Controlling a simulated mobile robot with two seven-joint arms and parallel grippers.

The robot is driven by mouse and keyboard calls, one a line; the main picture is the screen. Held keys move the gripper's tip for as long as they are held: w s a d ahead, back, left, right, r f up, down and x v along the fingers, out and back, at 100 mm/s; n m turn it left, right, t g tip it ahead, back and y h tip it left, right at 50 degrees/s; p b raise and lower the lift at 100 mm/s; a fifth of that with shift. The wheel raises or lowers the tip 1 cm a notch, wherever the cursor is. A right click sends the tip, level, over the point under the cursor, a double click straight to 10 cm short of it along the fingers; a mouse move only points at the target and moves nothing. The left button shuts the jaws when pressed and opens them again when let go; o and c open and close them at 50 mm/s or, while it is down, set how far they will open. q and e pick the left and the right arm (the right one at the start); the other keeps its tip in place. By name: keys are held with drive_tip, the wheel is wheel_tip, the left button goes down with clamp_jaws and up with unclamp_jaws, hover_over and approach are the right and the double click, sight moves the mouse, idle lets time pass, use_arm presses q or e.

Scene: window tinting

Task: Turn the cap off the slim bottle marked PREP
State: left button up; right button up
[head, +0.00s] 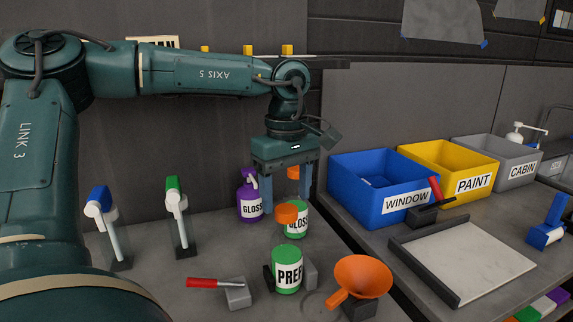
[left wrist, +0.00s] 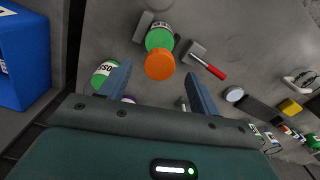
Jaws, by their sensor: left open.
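The green bottle marked PREP (head: 287,279) stands upright on the bench, and its green body shows in the left wrist view (left wrist: 159,38). An orange, round, cap-like piece (head: 286,213) appears in the air above and behind it, just below my left gripper (head: 287,203). In the left wrist view this orange piece (left wrist: 160,65) overlaps the end of the green bottle, beyond my open fingertips (left wrist: 153,85). Both fingers are apart, and I see no contact with it. Another bit of orange (head: 293,172) shows between the fingers; what it belongs to is unclear. My right gripper is out of view.
A green GLOSS bottle (head: 297,222) and a purple GLOSS bottle (head: 250,205) stand behind PREP. A red-handled scraper (head: 237,294) lies left of it, an orange funnel (head: 362,275) right. Blue (head: 370,208), yellow and grey bins stand at the right.

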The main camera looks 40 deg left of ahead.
sight(286, 214)
use_arm(q)
drive_tip(key=shift+f, duration=1.25)
drive_tip(key=shift+c, duration=0.2)
